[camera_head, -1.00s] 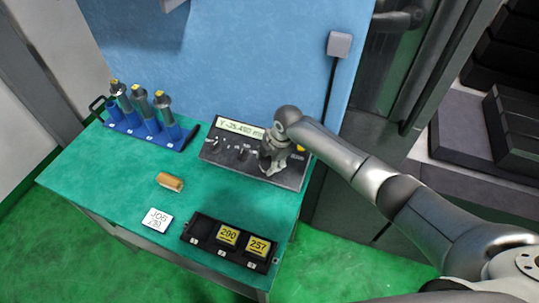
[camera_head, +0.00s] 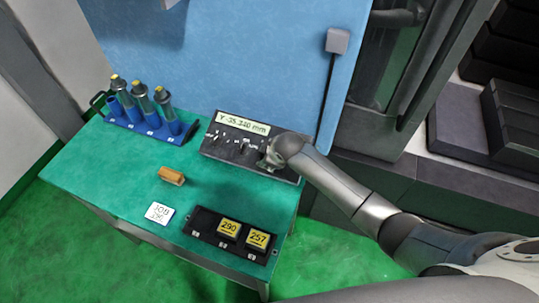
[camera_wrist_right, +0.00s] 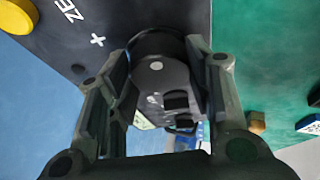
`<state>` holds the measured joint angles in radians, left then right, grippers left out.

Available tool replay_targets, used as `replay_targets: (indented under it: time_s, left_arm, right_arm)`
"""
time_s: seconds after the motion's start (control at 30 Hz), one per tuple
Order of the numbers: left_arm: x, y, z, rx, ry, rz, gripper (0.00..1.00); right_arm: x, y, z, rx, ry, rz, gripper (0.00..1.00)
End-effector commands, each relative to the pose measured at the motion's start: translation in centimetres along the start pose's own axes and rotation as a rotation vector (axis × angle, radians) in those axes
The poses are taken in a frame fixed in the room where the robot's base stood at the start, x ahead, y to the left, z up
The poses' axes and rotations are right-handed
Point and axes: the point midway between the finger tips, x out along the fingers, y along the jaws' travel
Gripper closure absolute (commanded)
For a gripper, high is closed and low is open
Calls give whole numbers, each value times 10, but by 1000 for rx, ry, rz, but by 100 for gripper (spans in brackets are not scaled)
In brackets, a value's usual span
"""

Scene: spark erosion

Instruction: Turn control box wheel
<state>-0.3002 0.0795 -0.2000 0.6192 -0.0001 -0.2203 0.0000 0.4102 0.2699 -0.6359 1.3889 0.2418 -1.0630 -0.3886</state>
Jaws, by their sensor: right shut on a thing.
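The dark control box (camera_head: 222,148) stands at the back right of the green table, with small levers or knobs on its face. Its display (camera_head: 242,123) reads about Y -35.320 mm. My right gripper (camera_head: 268,160) is at the right part of the box and hides what it holds in the head view. In the right wrist view, the dark round wheel (camera_wrist_right: 157,66) with a pale dot sits between the fingers of my right gripper (camera_wrist_right: 160,85), which are shut on it. The box face (camera_wrist_right: 105,22) with white lettering lies behind. My left gripper is not in view.
A blue rack (camera_head: 150,128) with several tools stands at the back left. A wooden-coloured block (camera_head: 171,176), a white card (camera_head: 160,213) and a black tray (camera_head: 203,232) with yellow-labelled blocks lie in front. A yellow button (camera_wrist_right: 17,14) is near the wheel.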

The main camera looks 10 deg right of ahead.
Motion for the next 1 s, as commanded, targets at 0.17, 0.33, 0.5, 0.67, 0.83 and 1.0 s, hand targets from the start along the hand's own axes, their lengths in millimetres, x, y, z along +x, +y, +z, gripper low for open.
replay_targets:
  time_s: [0.17, 0.33, 0.5, 0.67, 0.83, 1.0]
  left_arm:
    - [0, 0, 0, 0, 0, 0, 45]
    - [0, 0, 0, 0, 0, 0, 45]
    - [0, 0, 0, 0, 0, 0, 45]
    - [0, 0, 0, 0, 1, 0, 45]
    - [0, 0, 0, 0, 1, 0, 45]
    - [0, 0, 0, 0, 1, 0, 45]
  right_arm:
    - [0, -1, 0, 115, 0, 46, 77]
    - [0, -2, 0, 192, -1, 78, 77]
    - [0, -2, 0, 237, -2, 96, 77]
    - [0, -2, 1, 256, -3, 103, 77]
    - [0, -2, 1, 259, -3, 105, 77]
    - [0, -2, 1, 258, -3, 104, 77]
